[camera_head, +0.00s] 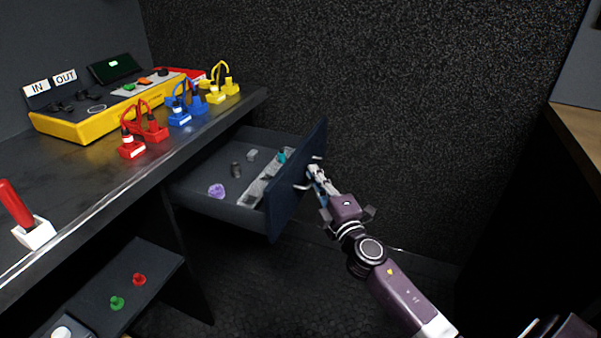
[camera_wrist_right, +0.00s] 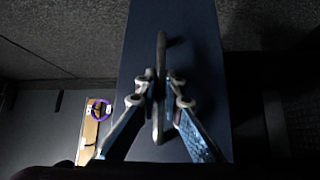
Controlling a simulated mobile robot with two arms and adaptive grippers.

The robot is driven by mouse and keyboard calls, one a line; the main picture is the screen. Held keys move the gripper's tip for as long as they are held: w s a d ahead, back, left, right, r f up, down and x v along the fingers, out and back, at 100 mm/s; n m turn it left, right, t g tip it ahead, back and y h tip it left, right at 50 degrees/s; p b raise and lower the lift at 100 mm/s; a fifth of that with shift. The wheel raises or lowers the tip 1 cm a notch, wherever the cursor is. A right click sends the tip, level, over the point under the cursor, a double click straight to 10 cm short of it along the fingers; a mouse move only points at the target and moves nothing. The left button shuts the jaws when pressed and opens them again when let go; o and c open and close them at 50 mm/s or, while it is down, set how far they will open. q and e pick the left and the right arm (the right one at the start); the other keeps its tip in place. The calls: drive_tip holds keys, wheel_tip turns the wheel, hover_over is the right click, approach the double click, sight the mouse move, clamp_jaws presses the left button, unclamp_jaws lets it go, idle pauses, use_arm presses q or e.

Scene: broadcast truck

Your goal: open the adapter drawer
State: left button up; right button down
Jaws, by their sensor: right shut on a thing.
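The adapter drawer (camera_head: 299,183) under the desk is pulled out, with its inside in plain view. Inside lie a purple item (camera_head: 216,190), a dark cylinder (camera_head: 236,169), a small grey piece and a long grey divided strip (camera_head: 262,179) with a teal piece at its far end. My right gripper (camera_head: 313,174) is at the outer face of the drawer front, shut on the metal handle (camera_wrist_right: 161,50). In the right wrist view the fingers (camera_wrist_right: 161,88) sit on both sides of the handle bar. My left gripper is out of view.
The desk (camera_head: 120,179) carries a yellow-edged console (camera_head: 85,124), red, blue and yellow plug blocks with cables, and a red-handled item in a white holder (camera_head: 35,234). A lower shelf (camera_head: 125,280) holds red and green knobs. A dark textured wall stands behind; a wooden-topped counter is at right.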

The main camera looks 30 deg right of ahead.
drive_tip(key=shift+s+d, duration=0.25)
drive_tip(key=shift+s, duration=0.15)
drive_tip(key=shift+f, duration=0.1)
drive_tip(key=c, duration=2.3)
unclamp_jaws()
drive_tip(key=shift+c, duration=0.2)
drive_tip(key=s+a+f, duration=0.1)
drive_tip(key=s, duration=1)
drive_tip(key=shift+s+a+f, duration=0.25)
drive_tip(key=shift+s+a, duration=0.05)
drive_tip(key=shift+s, duration=0.1)
